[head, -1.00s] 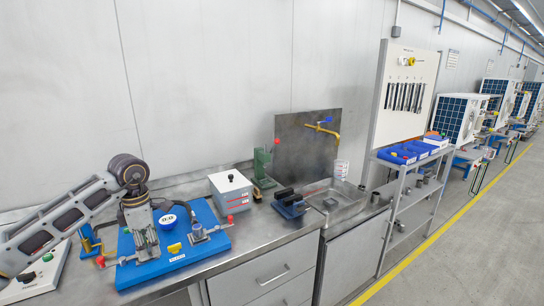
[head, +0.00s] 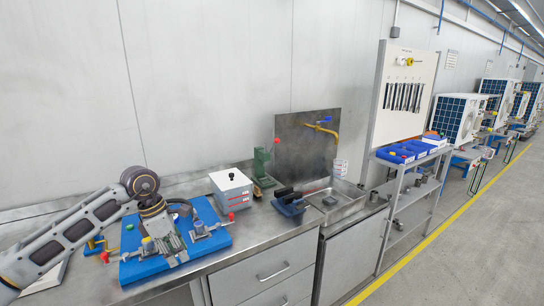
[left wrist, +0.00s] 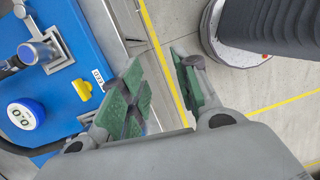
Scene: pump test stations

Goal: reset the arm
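My left arm comes in from the left in the head view, and its gripper (head: 172,248) hangs over the blue test plate (head: 212,243), pointing down toward the bench's front edge. In the left wrist view, the two green-padded fingers (left wrist: 160,92) are apart with nothing between them. My right gripper is in neither view.
A shelf rack (head: 406,190) is farther right. Open floor lies in front.

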